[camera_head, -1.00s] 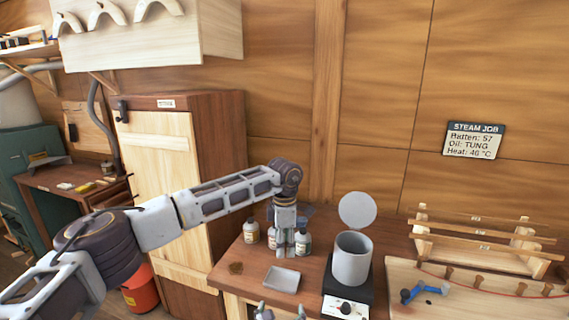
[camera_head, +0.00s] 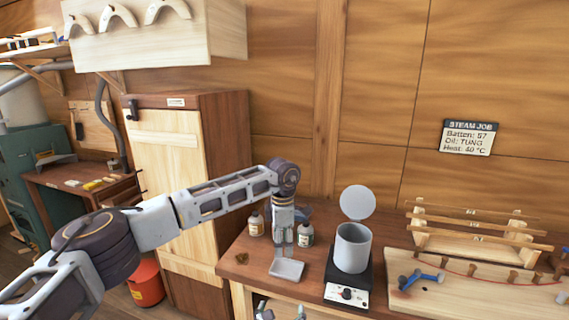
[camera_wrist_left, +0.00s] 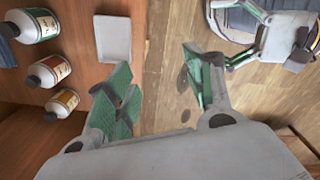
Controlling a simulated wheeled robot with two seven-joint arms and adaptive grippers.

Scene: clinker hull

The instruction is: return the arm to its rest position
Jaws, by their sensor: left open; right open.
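My left arm reaches in from the left in the head view, and its gripper (camera_head: 286,250) points down above the workbench (camera_head: 228,268), near a small grey tray (camera_head: 287,270). In the left wrist view the left gripper (camera_wrist_left: 160,85) has its green-padded fingers spread, with nothing between them. The tray (camera_wrist_left: 113,38) lies beyond the left finger in that view. My right gripper (camera_head: 280,312) shows at the bottom edge of the head view, fingers apart and empty. It also shows at the upper right of the left wrist view.
Several bottles (camera_head: 305,235) stand behind the tray. A grey pot (camera_head: 352,247) with a raised round lid (camera_head: 358,202) stands on a heater (camera_head: 346,293). A wooden rack (camera_head: 475,240) is at the right. A tall cabinet (camera_head: 168,190) stands left of the bench, with an orange bucket (camera_head: 146,284) below.

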